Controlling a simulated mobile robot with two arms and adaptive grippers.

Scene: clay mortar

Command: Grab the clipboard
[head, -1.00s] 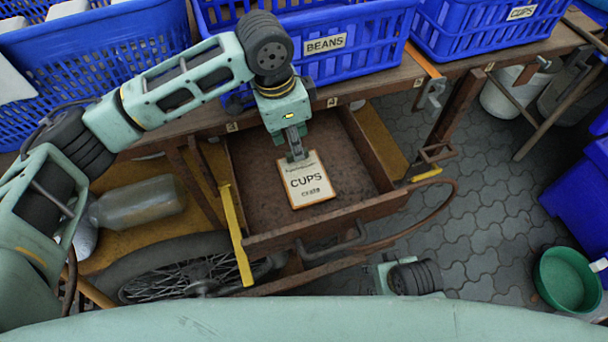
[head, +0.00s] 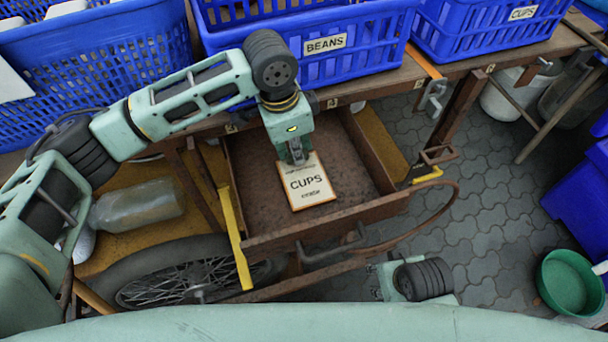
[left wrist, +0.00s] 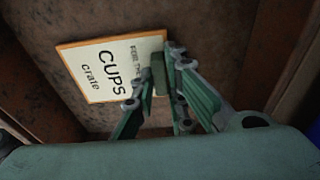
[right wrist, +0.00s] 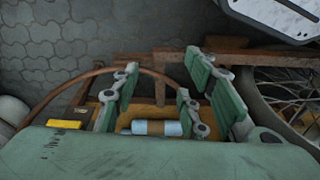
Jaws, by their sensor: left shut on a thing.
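The clipboard (head: 307,183), a board with a white sheet reading "CUPS crate", lies in the open brown drawer (head: 255,190). It also shows in the left wrist view (left wrist: 105,72), its top edge at the gripper. My left gripper (head: 297,160) reaches down into the drawer and is shut on the clipboard's top end; the fingers (left wrist: 158,78) hide part of the clip there. Whether the board is lifted off the drawer floor I cannot tell. My right gripper (right wrist: 158,85) is open, with nothing between its fingers, outside and in front of the drawer.
Blue crates, one labelled BEANS (head: 325,44) and one labelled CUPS (head: 522,13), stand on the wooden bench above. A spoked wheel (head: 190,285) and a clear bottle (head: 140,203) are left of the drawer. A green bowl (head: 568,282) stands on the paved floor at right.

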